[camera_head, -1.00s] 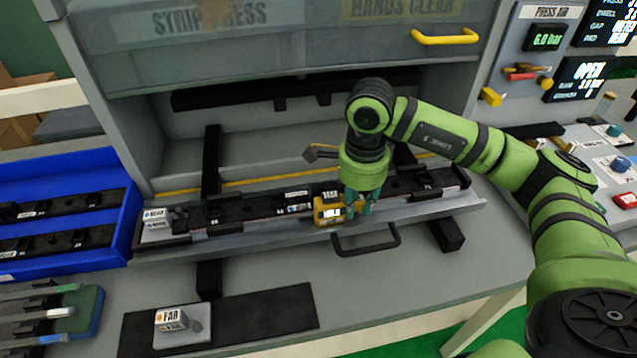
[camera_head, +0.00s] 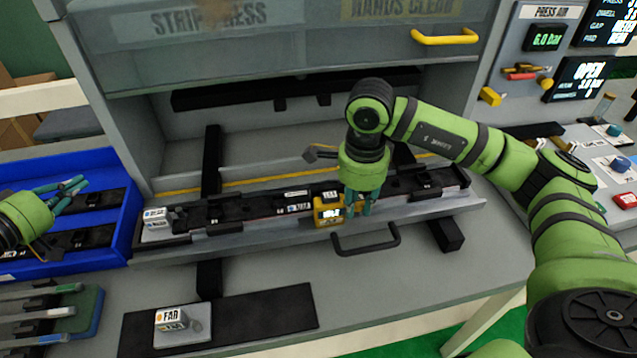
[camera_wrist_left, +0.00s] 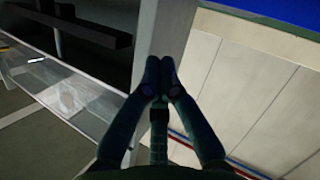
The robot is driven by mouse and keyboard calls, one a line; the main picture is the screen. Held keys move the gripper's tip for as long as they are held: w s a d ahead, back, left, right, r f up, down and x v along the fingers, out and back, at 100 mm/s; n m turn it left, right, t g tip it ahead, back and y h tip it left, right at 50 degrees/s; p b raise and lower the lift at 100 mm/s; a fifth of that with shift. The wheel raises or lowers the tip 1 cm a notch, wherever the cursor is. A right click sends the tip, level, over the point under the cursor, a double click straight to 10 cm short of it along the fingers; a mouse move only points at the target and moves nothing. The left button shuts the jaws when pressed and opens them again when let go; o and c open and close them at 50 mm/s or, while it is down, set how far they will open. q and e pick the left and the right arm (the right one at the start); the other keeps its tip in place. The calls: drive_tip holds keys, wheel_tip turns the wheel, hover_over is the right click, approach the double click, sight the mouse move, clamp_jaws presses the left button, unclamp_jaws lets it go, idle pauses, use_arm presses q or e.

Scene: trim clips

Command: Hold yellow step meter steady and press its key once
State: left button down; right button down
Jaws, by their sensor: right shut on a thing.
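The yellow step meter (camera_head: 328,211) sits at the front of the long dark strip fixture, its small light display facing me. My right gripper (camera_head: 360,208) points down at the meter's right side and is shut on it; its fingers cover that side. I cannot make out the meter's key. My left gripper (camera_head: 78,188) is at the far left, above the blue tray and well away from the meter. Its fingertips meet in the left wrist view (camera_wrist_left: 160,78), with nothing between them.
The blue tray (camera_head: 125,215) holds dark strips. A grey block marked FAR (camera_head: 170,318) stands on a dark mat at the front. A black handle (camera_head: 367,244) sticks out before the fixture. The press window with its yellow handle (camera_head: 445,38) is above.

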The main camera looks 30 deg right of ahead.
drive_tip(key=shift+f, duration=0.1)
use_arm(q)
drive_tip(key=s+d+r+m+g+h, duration=0.2)
drive_tip(key=s+d+m, duration=0.15)
drive_tip(key=d, duration=0.35)
drive_tip(key=s+d+r+m+g+h, duration=0.1)
drive_tip(key=s+d+r+m+g, duration=0.2)
drive_tip(key=d, duration=0.5)
drive_tip(key=s+d+m+g+h, duration=0.1)
drive_tip(key=d+m+g+h, duration=0.1)
drive_tip(key=d+m, duration=0.35)
use_arm(e)
drive_tip(key=shift+d, duration=0.1)
use_arm(q)
drive_tip(key=s+d+r+m+g, duration=0.2)
drive_tip(key=s+d+m+g, duration=0.5)
drive_tip(key=s+d, duration=0.4)
drive_tip(key=shift+s+d+r+m+g, duration=0.4)
drive_tip(key=shift+d+m, duration=0.2)
drive_tip(key=shift+d, duration=0.5)
hover_over(330, 197)
drive_tip(key=w+a, duration=0.1)
drive_tip(key=a, duration=0.1)
wheel_tip(330, 197, down, 2)
drive_tip(key=shift+w+a+f, duration=0.1)
drive_tip(key=shift+f, duration=0.1)
drive_tip(key=shift+d+f, duration=0.15)
drive_tip(key=shift+f, duration=0.45)
drive_tip(key=shift+d+f, duration=0.15)
drive_tip(key=shift+f, duration=1.35)
